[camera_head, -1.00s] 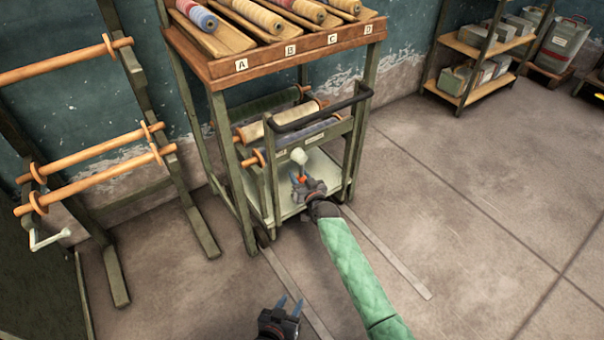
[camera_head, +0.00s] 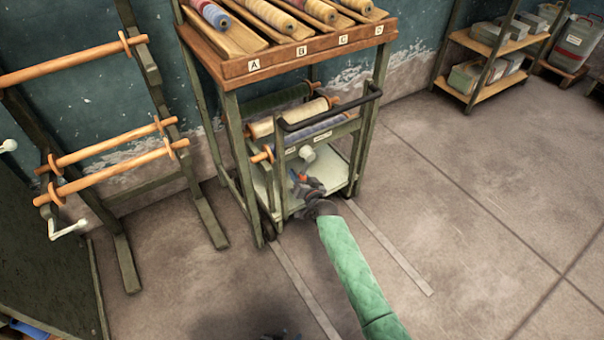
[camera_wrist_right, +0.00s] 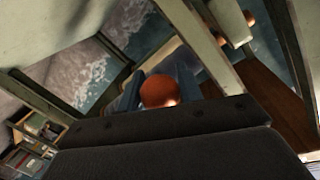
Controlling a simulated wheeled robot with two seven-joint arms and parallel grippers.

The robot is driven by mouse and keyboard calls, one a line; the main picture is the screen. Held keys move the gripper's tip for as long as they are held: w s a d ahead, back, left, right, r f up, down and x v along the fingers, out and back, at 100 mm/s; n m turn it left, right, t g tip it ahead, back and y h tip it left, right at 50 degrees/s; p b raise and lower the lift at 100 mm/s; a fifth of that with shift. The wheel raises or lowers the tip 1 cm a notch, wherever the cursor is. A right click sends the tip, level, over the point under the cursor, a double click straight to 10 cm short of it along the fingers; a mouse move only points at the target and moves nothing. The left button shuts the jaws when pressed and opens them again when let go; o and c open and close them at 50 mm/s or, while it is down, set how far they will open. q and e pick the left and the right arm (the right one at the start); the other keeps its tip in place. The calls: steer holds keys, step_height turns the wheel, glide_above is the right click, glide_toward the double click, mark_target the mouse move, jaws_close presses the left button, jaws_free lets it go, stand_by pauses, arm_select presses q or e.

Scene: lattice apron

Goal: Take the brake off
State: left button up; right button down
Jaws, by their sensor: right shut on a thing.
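The trolley (camera_head: 346,140) stands under the lettered rack, with a black push bar and a pale lower tray. An orange-red knob, the likely brake handle, shows low at its front end. My right gripper (camera_head: 304,184) is at this knob, low against the trolley. In the right wrist view the round orange-red knob (camera_wrist_right: 160,91) sits between the two blue-grey fingers, which are shut on it. The lever below the knob is hidden. My left gripper (camera_head: 275,336) barely shows at the bottom edge, away from the trolley; its fingers are too cut off to read.
The rack (camera_head: 290,65) holds thread spools above the trolley. A white knob (camera_head: 307,155) is just above my right gripper. Two pale floor strips (camera_head: 390,248) run out from the trolley. A stand with wooden rollers (camera_head: 110,157) is at left. Floor at right is clear.

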arm_select(q)
steer(key=shift+r, duration=0.4)
arm_select(e)
steer(key=shift+s+a+r+m, duration=0.15)
steer(key=shift+a+m, duration=0.1)
steer(key=shift+m, duration=0.05)
steer(key=c, duration=0.9)
jaws_free()
steer(key=shift+c, duration=0.2)
arm_select(q)
steer(key=shift+w, duration=0.1)
arm_select(e)
steer(key=shift+s, duration=0.1)
